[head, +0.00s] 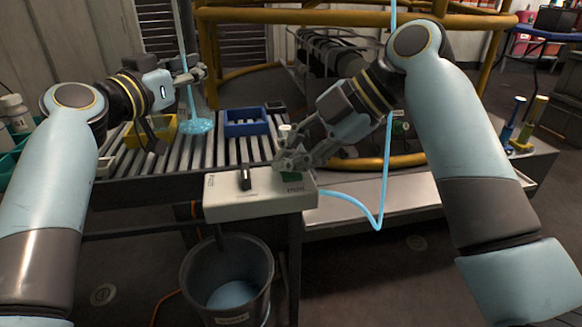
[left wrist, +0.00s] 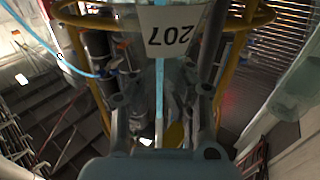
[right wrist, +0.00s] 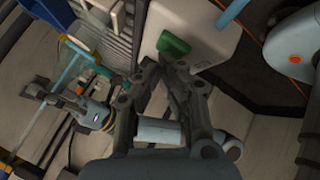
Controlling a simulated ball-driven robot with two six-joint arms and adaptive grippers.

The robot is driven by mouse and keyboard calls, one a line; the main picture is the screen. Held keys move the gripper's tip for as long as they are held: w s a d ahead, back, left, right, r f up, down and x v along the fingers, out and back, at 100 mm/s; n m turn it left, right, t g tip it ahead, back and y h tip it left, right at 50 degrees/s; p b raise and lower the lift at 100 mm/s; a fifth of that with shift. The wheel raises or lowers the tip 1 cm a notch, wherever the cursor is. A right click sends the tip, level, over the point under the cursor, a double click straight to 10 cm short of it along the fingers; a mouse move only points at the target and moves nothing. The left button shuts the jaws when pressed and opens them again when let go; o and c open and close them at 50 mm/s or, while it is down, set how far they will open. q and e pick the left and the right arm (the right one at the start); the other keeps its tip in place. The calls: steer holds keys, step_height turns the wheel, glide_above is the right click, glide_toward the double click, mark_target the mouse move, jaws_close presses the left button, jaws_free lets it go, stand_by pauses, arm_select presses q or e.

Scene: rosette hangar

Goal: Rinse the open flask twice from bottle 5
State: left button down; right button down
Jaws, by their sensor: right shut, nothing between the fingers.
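My left gripper (head: 190,75) is over the rollers, beside a thin pale-blue upright column (head: 186,45). The column widens into a translucent blue base (head: 200,124) at the rollers. A tag reading 207 (left wrist: 170,32) shows close up between the fingers in the left wrist view; I cannot tell whether they grip anything. My right gripper (head: 287,160) is shut and empty at a white control box (head: 222,205), close to its green button (right wrist: 174,45). Whether it touches the button is unclear. I cannot pick out the open flask or bottle 5 for certain.
A yellow bin (head: 150,136) and a blue bin (head: 246,128) sit on the roller conveyor (head: 180,157). A grey bucket (head: 228,268) stands below the box. A blue hose (head: 352,199) loops right of it. Yellow rails (head: 300,17) cross behind. White-capped bottles (head: 15,112) stand far left.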

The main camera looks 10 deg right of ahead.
mark_target(291, 174)
stand_by(0.7)
steer(key=shift+r, duration=0.9)
steer(key=shift+r, duration=2.5)
arm_select(q)
steer(key=shift+s, duration=0.1)
arm_select(e)
steer(key=shift+r, duration=0.1)
